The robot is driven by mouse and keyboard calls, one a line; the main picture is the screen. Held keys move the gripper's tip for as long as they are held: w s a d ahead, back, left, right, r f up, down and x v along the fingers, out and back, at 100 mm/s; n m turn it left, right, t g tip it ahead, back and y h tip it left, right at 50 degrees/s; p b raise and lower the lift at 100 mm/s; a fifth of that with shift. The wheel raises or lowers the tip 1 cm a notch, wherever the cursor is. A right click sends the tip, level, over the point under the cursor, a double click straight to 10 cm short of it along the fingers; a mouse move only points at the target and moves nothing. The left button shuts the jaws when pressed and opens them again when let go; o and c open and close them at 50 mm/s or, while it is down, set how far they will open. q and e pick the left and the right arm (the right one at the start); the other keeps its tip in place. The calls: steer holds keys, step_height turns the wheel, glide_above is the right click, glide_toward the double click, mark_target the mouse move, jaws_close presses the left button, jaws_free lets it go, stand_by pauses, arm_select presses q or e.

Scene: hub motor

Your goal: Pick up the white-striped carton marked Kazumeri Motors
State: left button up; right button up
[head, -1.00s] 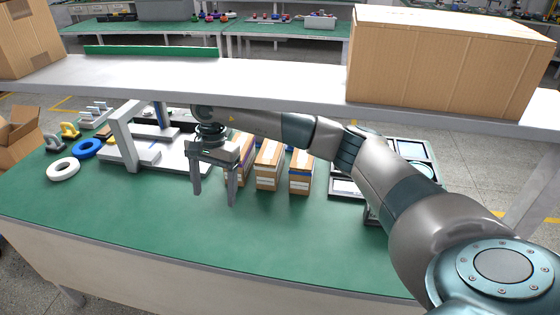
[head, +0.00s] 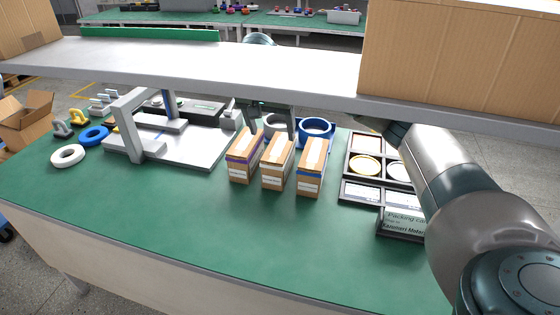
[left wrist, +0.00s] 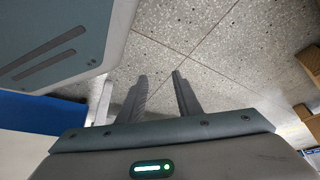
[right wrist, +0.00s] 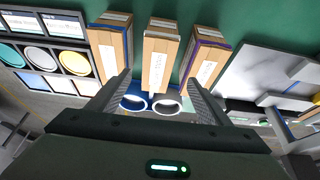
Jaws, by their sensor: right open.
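Three brown cartons stand upright in a row on the green bench. The middle carton (head: 277,165) has a pale, white-looking stripe; it also shows in the right wrist view (right wrist: 160,50). The left carton (head: 243,158) has a purple stripe, the right carton (head: 312,168) a blue one. Their labels are too small to read. My right gripper (right wrist: 158,80) is open and empty, its fingers spread toward the middle carton's sides. In the head view it (head: 270,115) is behind the cartons, partly hidden by the shelf. My left gripper (left wrist: 160,78) is open and empty above the floor.
A sign (head: 403,222) reading "Kazumeri Motors" stands by a compartment tray (head: 345,185) on the right. Blue and white rings (head: 316,127) sit behind the cartons. A grey fixture (head: 190,150) is left. A shelf (head: 290,78) crosses above. The bench front is clear.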

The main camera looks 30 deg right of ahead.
mark_target(279, 148)
steer(key=shift+f, duration=0.1)
arm_select(q)
steer(key=shift+w+d+r+t+p, duration=0.6)
steer(key=shift+d+p, duration=0.1)
arm_select(e)
steer(key=shift+x, duration=3.4)
arm_select(q)
steer(key=shift+r, duration=0.1)
arm_select(e)
steer(key=shift+d, duration=0.1)
steer(key=shift+w+d+f, duration=0.1)
steer(key=shift+f, duration=0.05)
steer(key=p+x, duration=0.1)
steer(key=x, duration=0.2)
steer(key=shift+w+d+f+p, duration=0.1)
steer(key=shift+d+f+p, duration=0.2)
steer(key=shift+d+p, duration=0.15)
steer(key=shift+w+d+f, duration=0.15)
steer(key=shift+f, duration=0.25)
arm_select(q)
steer(key=shift+w+d+r+t+h, duration=0.25)
steer(key=shift+d+r+t, duration=0.1)
steer(key=shift+d+r, duration=0.1)
steer(key=shift+w+d+r+t+h, duration=0.15)
steer(key=shift+w+d+r+t, duration=0.1)
steer(key=shift+d+r+t, duration=0.15)
steer(key=shift+f+b, duration=0.3)
arm_select(e)
steer(key=shift+f, duration=0.25)
